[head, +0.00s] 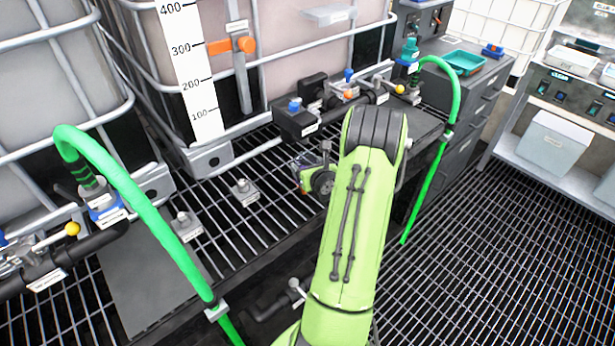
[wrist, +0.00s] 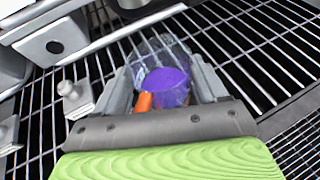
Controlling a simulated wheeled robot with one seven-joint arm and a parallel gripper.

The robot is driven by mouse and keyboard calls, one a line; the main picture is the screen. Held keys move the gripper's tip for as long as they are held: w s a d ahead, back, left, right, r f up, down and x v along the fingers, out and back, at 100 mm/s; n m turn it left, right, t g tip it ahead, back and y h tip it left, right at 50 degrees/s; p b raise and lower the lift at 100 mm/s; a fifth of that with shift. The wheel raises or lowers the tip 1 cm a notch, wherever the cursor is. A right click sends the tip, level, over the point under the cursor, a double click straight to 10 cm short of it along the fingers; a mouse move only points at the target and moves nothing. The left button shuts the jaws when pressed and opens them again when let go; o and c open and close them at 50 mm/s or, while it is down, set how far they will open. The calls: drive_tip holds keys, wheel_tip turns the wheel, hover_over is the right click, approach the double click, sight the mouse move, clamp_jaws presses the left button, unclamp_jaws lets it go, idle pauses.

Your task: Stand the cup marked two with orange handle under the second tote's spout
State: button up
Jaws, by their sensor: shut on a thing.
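My gripper (wrist: 162,82) is shut on a clear cup (wrist: 150,50) with purple contents and an orange handle (wrist: 145,102). The cup sits between the two fingers, with the handle on the near side. No number on it can be read. In the head view my gripper (head: 318,180) is low over the grating, in front of the middle tote (head: 270,40), and my arm hides part of it. That tote's dark outlet block and pipe (head: 300,122) are just behind the gripper. I cannot tell whether the cup touches the grating.
Small grey knobbed blocks (head: 244,192) stand on the grating left of my gripper; one also shows in the wrist view (wrist: 75,98). A green hose (head: 125,185) arches at the left, another (head: 440,65) at the right. A shelf with a grey bin (head: 553,145) stands far right.

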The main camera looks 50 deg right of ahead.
wheel_tip(320, 180, down, 4)
drive_tip(key=shift+w+r+b, duration=0.15)
drive_tip(key=shift+r+b, duration=0.1)
drive_tip(key=shift+b, duration=0.55)
drive_tip(key=shift+r, duration=0.1)
drive_tip(key=o, duration=1.2)
drive_tip(key=shift+o, duration=0.2)
